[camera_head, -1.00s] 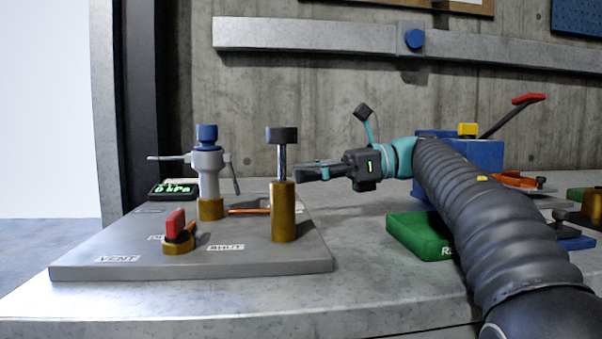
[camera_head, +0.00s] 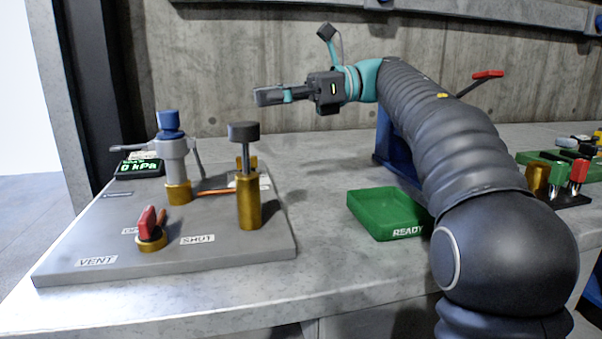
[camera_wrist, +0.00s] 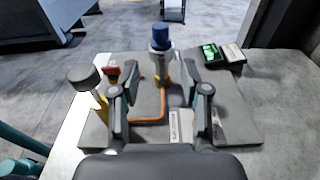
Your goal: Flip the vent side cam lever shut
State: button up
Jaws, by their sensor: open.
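The coupling (camera_head: 175,150) is a grey fitting with a blue cap on a brass base, standing upright on the grey panel. One cam lever (camera_head: 128,148) sticks out nearly level to the left. The other cam lever (camera_head: 199,162) hangs down along its right side. The VENT label (camera_head: 97,261) is at the panel's front left. My gripper (camera_head: 268,96) is open and empty, above and right of the coupling and apart from it.
A brass post with a black knob (camera_head: 243,132) stands right of the coupling. A red-handled valve (camera_head: 150,228) is in front. A gauge reading 0 kPa (camera_head: 140,168) sits behind left. A green tray (camera_head: 385,214) lies to the right. Bare bench separates the panel and tray.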

aim_at(115, 148)
jog(key=k, duration=1)
